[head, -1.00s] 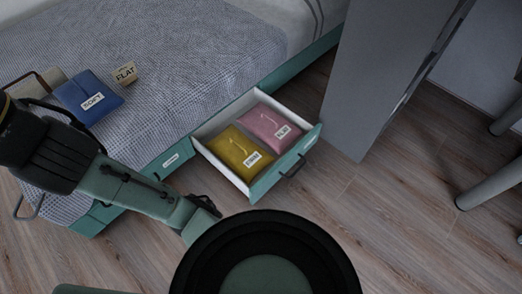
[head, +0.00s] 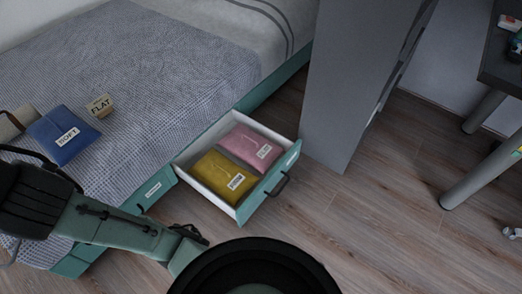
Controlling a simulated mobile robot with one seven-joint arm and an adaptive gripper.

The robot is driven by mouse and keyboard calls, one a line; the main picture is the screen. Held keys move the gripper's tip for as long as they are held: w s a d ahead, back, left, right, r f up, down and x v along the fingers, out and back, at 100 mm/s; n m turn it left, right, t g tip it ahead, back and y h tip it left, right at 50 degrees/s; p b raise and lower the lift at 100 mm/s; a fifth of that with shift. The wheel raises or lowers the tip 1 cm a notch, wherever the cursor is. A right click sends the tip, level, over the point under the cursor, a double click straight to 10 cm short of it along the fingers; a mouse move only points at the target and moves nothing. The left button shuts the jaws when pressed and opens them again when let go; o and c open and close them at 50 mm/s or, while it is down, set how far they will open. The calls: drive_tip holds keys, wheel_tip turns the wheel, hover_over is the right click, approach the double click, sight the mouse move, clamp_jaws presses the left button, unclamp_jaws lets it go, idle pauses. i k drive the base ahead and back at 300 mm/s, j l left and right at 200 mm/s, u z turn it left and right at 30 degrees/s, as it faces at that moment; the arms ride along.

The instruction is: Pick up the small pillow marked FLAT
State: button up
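A pink pillow (head: 238,142) with a white tag lies in the right part of an open drawer (head: 279,177) under the bed. Its tag is small and hard to read now, but looked like FLAT a second ago. A yellow pillow (head: 211,171), its tag seemingly FIRM, lies beside it in the drawer's left part. A small beige block-like item (head: 98,101) marked FLAT sits on the bed. A blue pillow (head: 52,143) tagged SOFT lies next to it. My arm stretches across the lower left, and my gripper is not in view.
The bed (head: 170,60) fills the upper left. A tall grey panel (head: 355,90) stands just right of the drawer. A dark desk (head: 500,70) with metal legs is at the far right. Wooden floor (head: 360,220) is clear in front of the drawer.

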sight(259, 152)
drive_tip(key=i+j, duration=0.15)
drive_tip(key=i, duration=0.15)
drive_tip(key=i+j+z, duration=0.5)
drive_tip(key=i, duration=0.2)
drive_tip(key=z, duration=1.05)
